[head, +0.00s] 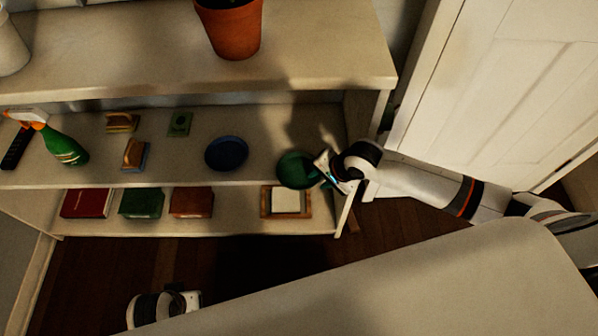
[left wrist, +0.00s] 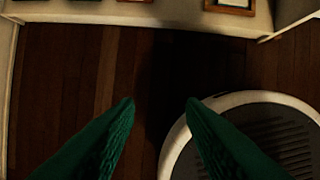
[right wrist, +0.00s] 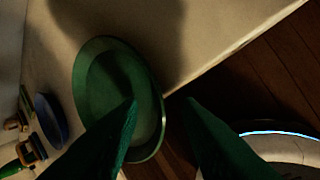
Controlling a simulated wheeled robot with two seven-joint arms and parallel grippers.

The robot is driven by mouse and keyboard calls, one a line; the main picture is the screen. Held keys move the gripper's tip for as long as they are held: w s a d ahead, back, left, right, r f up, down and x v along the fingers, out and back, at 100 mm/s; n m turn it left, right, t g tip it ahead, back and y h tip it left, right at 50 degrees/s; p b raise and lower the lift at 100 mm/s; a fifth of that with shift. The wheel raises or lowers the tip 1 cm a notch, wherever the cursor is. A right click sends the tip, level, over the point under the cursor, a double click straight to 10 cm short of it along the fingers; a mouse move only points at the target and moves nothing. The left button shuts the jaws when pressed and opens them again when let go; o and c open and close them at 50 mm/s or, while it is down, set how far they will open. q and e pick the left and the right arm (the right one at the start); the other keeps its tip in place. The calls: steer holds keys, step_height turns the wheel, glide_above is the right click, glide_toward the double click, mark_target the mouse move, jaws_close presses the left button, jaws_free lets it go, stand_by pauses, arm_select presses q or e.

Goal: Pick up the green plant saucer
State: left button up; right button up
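The green plant saucer (head: 292,168) sits at the right end of the middle shelf, by the front edge. It also shows large in the right wrist view (right wrist: 98,90). My right gripper (head: 320,170) reaches it from the right. Its fingers (right wrist: 161,100) are apart, one overlapping the saucer and the other beyond its rim, so the rim shows between them. I cannot tell whether either finger touches it. My left gripper (left wrist: 162,101) is open and empty above the dark floor; part of it shows low in the head view (head: 185,296).
A blue saucer (head: 226,153) lies left of the green one. Books (head: 140,202) and a frame (head: 286,201) are on the shelf below. An orange pot (head: 232,30) stands above. A white door (head: 500,90) is at right.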

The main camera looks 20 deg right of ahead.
steer(key=shift+c, duration=0.5)
jaws_close()
steer(key=shift+r, duration=0.15)
